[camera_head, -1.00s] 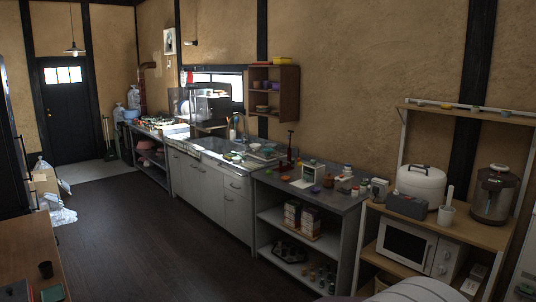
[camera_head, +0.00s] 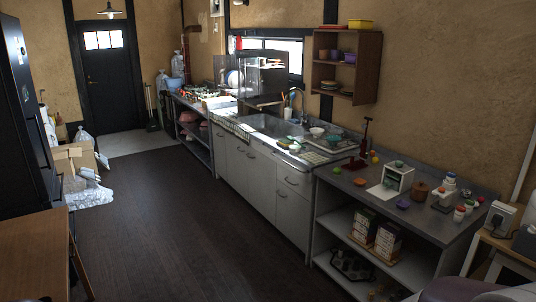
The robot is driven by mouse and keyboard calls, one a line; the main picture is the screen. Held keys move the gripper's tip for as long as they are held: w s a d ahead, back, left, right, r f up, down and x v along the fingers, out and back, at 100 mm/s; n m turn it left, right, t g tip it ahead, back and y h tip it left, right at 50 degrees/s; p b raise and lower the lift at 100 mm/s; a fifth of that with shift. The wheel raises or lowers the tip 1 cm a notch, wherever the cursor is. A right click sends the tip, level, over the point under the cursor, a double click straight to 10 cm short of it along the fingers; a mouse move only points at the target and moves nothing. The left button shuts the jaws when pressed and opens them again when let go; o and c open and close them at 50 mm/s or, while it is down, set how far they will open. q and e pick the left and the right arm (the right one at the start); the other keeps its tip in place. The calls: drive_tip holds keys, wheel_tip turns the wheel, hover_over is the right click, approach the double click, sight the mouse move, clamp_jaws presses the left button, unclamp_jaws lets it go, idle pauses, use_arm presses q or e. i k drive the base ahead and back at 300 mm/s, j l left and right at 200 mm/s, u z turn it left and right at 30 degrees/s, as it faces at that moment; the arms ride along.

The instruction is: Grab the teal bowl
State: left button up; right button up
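A small teal bowl (camera_head: 335,140) appears on the counter just right of the sink, behind a drying rack or tray; it is too small to make out fully. A white bowl (camera_head: 317,131) stands beside it to the left. Another small pale greenish dish (camera_head: 294,148) sits at the sink's front right edge. Neither of my grippers shows in this view.
A wall shelf (camera_head: 367,75) hangs above. A wooden table (camera_head: 35,245) stands at lower left. The dark floor (camera_head: 170,220) between is clear.

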sight(333, 138)
drive_tip(key=i+j, duration=0.1)
drive_tip(key=i, duration=2.25)
drive_tip(key=i+z, duration=0.4)
drive_tip(key=i+j+z, duration=0.2)
drive_tip(key=i+z, duration=0.2)
drive_tip(key=i+j+z, duration=0.6)
drive_tip(key=z, duration=0.15)
drive_tip(key=i+j+z, duration=0.25)
drive_tip(key=j+z, duration=0.15)
drive_tip(key=i+j+z, duration=0.15)
drive_tip(key=j+z, duration=0.25)
drive_tip(key=j, duration=0.2)
drive_tip(key=i+j+z, duration=0.1)
drive_tip(key=j+z, duration=0.3)
drive_tip(key=j, duration=0.15)
drive_tip(key=j+z, duration=0.35)
drive_tip(key=j, duration=0.2)
